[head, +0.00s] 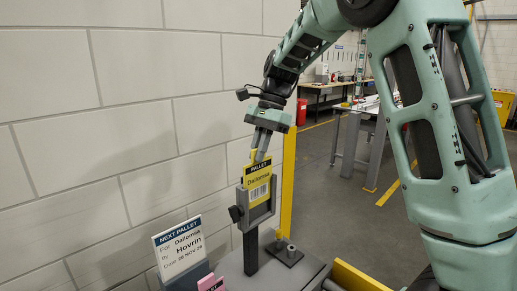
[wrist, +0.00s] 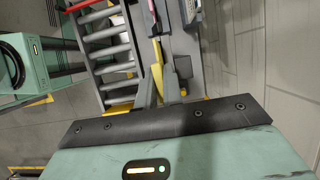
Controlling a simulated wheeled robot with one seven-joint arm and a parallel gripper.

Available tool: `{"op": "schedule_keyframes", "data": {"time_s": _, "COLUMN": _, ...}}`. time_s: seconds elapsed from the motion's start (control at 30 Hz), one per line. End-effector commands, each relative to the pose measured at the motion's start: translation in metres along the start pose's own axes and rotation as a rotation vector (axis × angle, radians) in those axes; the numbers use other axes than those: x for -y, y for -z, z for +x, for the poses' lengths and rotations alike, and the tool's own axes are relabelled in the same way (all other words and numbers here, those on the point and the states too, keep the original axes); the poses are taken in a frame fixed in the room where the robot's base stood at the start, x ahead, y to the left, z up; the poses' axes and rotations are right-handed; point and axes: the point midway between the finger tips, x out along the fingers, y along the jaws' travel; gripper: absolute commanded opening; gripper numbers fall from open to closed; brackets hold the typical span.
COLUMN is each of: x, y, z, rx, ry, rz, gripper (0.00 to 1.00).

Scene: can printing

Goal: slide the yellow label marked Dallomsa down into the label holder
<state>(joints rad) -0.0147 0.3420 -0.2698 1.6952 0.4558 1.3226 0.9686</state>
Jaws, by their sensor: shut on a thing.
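The yellow label marked Dallomsa (head: 257,174) stands upright, with a dark band reading PALLET and a barcode. My gripper (head: 258,157) is shut on its top edge from above. The grey label holder (head: 261,213) stands on a post, its side rails on either side of the label's lower part. The label's upper part shows above the rails; how deep its bottom edge sits I cannot tell. In the wrist view the label (wrist: 157,75) shows edge-on as a thin yellow strip between my fingers.
A white NEXT PALLET card (head: 181,248) naming Dallomsa stands in front at left, with a pink label (head: 212,284) below it. A yellow post (head: 288,180) rises just right of the holder. A white block wall (head: 120,120) lies behind. A roller conveyor (wrist: 105,45) shows in the wrist view.

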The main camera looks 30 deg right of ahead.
Motion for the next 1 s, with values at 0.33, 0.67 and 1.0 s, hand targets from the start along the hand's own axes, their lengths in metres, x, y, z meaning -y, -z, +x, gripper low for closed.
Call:
{"op": "schedule_keyframes", "data": {"time_s": 0.33, "x": 0.000, "y": 0.004, "z": 0.010, "rx": 0.000, "ry": 0.000, "rz": 0.000, "gripper": 0.00}}
{"op": "schedule_keyframes", "data": {"time_s": 0.67, "x": 0.000, "y": 0.008, "z": 0.019, "rx": 0.001, "ry": -0.001, "rz": 0.001, "gripper": 0.00}}
{"op": "schedule_keyframes", "data": {"time_s": 1.0, "x": 0.000, "y": 0.011, "z": 0.028, "rx": 0.000, "ry": 0.000, "rz": 0.001, "gripper": 0.00}}
